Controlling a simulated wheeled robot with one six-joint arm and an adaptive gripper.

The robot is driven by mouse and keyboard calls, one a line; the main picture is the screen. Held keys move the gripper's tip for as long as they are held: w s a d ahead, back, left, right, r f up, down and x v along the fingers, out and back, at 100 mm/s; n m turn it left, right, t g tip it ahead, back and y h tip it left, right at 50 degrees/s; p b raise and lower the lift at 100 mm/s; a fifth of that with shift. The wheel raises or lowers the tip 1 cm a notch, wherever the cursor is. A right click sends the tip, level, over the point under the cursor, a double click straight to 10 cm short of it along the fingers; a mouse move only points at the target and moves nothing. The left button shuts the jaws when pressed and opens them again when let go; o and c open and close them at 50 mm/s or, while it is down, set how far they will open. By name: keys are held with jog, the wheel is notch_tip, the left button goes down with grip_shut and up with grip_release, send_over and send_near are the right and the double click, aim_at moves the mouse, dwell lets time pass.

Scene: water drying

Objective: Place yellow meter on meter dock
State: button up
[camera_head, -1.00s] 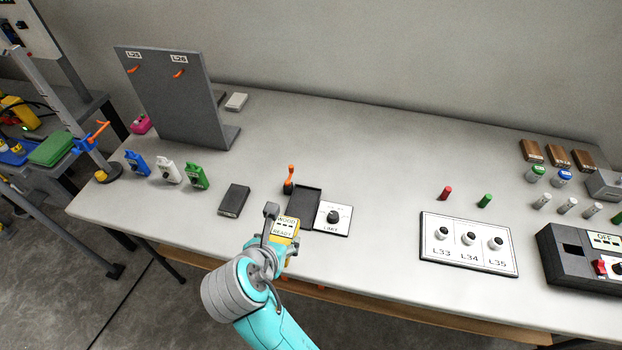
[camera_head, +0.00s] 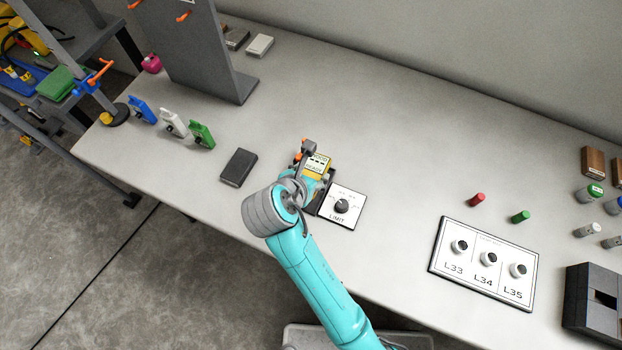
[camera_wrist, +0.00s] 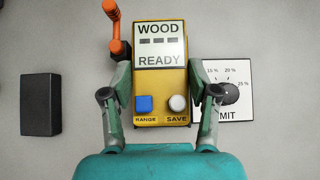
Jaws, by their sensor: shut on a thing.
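The yellow meter (camera_head: 316,168) has a display reading WOOD and READY. In the wrist view the yellow meter (camera_wrist: 160,85) shows a blue RANGE button and a white SAVE button. My gripper (camera_head: 312,180) is shut on its sides; both fingers show in the wrist view (camera_wrist: 160,88). The dark meter dock (camera_head: 328,187) lies beneath and around the meter, mostly hidden by it. I cannot tell whether the meter touches the dock.
An orange post (camera_wrist: 117,40) stands close at the meter's upper left. The LIMIT dial panel (camera_head: 342,206) is just to the right. A dark block (camera_head: 239,167) lies to the left. Blue, white and green (camera_head: 201,135) devices stand farther left.

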jog(key=shift+f, duration=2.2)
jog(key=o, duration=1.5)
jog(key=shift+f, duration=0.1)
jog(key=shift+a+r, duration=0.1)
jog(key=shift+r, duration=0.1)
jog(key=v, duration=1.2)
jog(key=shift+s+f, duration=0.1)
